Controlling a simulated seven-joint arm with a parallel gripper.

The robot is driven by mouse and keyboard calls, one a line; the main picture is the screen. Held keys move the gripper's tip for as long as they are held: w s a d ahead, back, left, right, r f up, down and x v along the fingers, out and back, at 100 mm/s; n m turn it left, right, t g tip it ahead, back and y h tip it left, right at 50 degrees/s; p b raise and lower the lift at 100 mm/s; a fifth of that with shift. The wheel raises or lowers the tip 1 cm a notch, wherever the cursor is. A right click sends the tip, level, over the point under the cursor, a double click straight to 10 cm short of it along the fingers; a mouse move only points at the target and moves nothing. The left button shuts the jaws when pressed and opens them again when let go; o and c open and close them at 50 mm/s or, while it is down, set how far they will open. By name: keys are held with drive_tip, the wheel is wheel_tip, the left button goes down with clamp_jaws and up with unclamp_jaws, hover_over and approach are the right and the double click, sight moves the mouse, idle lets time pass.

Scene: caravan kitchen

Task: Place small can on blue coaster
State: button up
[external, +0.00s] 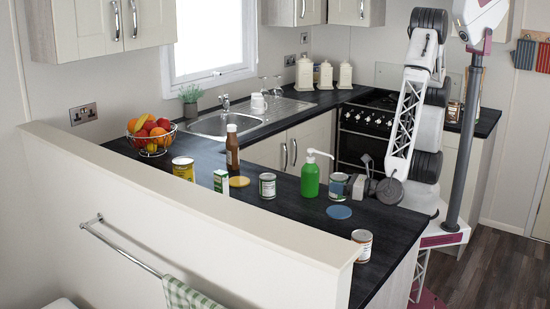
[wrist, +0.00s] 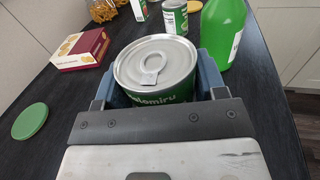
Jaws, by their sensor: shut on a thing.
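In the external view, my gripper (external: 352,186) is at the near counter, around a can (external: 338,188) with a silver lid. In the wrist view, my gripper (wrist: 158,92) has a finger on each side of this can (wrist: 155,68), which is upright with a green label and ring-pull lid. I cannot tell whether its base touches the counter. The blue coaster (external: 339,212) lies flat and bare just in front of the can in the external view. The wrist view shows a green-looking disc (wrist: 30,121) to the left of the can.
A green pump bottle (external: 310,180) stands close beside the can. Another can (external: 267,186), a brown bottle (external: 232,150) and a yellow coaster (external: 239,182) are farther left. A can (external: 362,245) stands near the raised ledge (external: 300,228). A red box (wrist: 80,48) shows in the wrist view.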

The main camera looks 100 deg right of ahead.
sight(343, 198)
drive_tip(key=shift+s+a+m+g+h, duration=0.25)
drive_tip(key=shift+s+m+g+h, duration=0.15)
drive_tip(key=shift+h, duration=0.3)
drive_tip(key=shift+f, duration=2.4)
drive_tip(key=shift+f, duration=0.15)
drive_tip(key=o, duration=1)
drive_tip(key=shift+o, duration=0.2)
drive_tip(key=shift+v, duration=6)
